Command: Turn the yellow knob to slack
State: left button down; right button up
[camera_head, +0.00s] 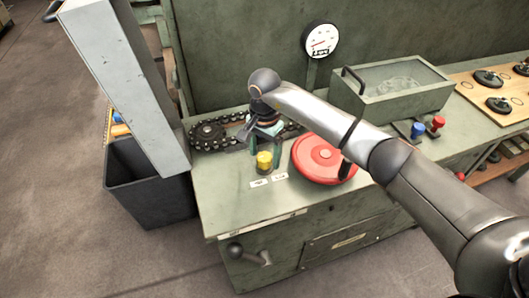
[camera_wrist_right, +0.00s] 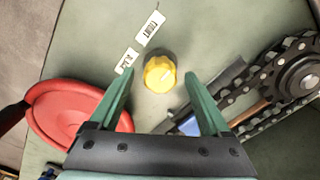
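The yellow knob (camera_head: 264,161) stands on the green bench top, and it also shows in the right wrist view (camera_wrist_right: 159,75). Two small white labels lie beside it, one (camera_wrist_right: 152,25) farther from the red wheel and one (camera_wrist_right: 126,61) nearer it. Their print is too small to read surely. My right gripper (camera_head: 266,153) is over the knob, pointing down. In the wrist view its teal fingers are open, one on either side of the knob with gaps. I cannot tell how far above the knob the fingertips are. My left gripper is not in view.
A red handwheel (camera_head: 316,158) is right of the knob, and a chain with sprockets (camera_head: 209,134) runs behind it. A blue bar (camera_wrist_right: 190,125) lies near the right finger. A gauge (camera_head: 321,41) is behind.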

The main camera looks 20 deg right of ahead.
grip_shut()
dwell(0.5)
